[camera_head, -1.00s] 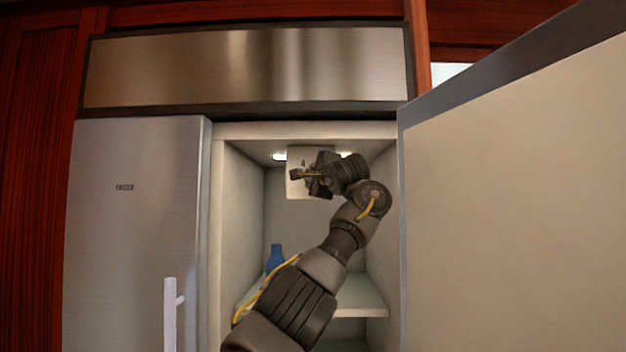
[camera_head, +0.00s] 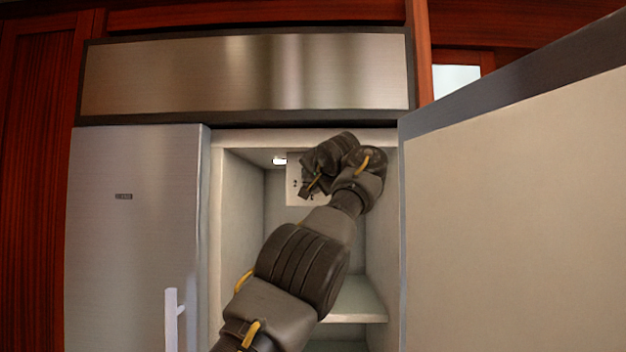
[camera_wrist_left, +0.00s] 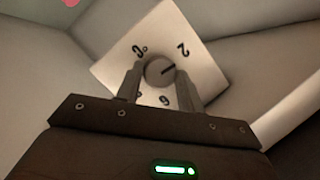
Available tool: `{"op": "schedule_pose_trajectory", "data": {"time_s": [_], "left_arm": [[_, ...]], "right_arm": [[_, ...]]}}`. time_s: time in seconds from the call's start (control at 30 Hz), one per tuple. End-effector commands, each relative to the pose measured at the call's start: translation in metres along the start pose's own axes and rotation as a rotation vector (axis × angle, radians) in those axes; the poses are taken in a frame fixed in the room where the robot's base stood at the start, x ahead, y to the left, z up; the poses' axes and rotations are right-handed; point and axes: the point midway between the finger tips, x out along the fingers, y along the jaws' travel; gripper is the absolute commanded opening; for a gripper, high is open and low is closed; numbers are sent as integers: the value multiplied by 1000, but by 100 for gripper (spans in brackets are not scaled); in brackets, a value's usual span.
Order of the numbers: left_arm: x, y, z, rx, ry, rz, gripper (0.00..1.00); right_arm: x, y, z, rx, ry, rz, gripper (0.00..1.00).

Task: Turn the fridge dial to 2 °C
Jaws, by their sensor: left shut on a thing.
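The fridge dial (camera_wrist_left: 160,71) is a small round grey knob on a white square panel (camera_wrist_left: 205,65), which hangs at the top of the open fridge compartment. In the wrist view the panel looks tilted, with a 2 at upper right and a 6 below; another mark at upper left is hard to read. The knob's dark pointer line aims right and slightly up, a little below the direction of the 2. My left gripper (camera_wrist_left: 158,73) is shut on the dial, one finger on each side. In the head view my gripper (camera_head: 308,188) covers the dial and much of the panel (camera_head: 294,172).
The open fridge door (camera_head: 515,200) stands close on the right of my arm. The freezer door (camera_head: 135,230) with its white handle (camera_head: 171,318) is closed at left. A shelf (camera_head: 358,302) lies below my arm. A lamp (camera_head: 279,160) glows beside the panel.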

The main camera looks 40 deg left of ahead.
Motion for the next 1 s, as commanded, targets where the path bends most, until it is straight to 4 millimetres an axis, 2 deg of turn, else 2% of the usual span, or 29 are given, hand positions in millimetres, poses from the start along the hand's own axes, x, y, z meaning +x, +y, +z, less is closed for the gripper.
{"op": "schedule_pose_trajectory", "data": {"time_s": [0.3, 0.87, 0.9, 1.0], "left_arm": [[1, 1, 1, -112, -4, 51, 15], [2, 2, 2, -137, -5, 61, 15], [2, 2, 2, -137, -5, 61, 42], [1, 1, 2, -136, -4, 60, 55]], "right_arm": [[-4, 0, 0, 0, 0, 0, 36], [-5, 0, 0, 0, 0, 0, 36], [-5, 0, 0, 0, 0, 0, 36], [-5, 0, 0, 0, 0, 0, 36]]}}
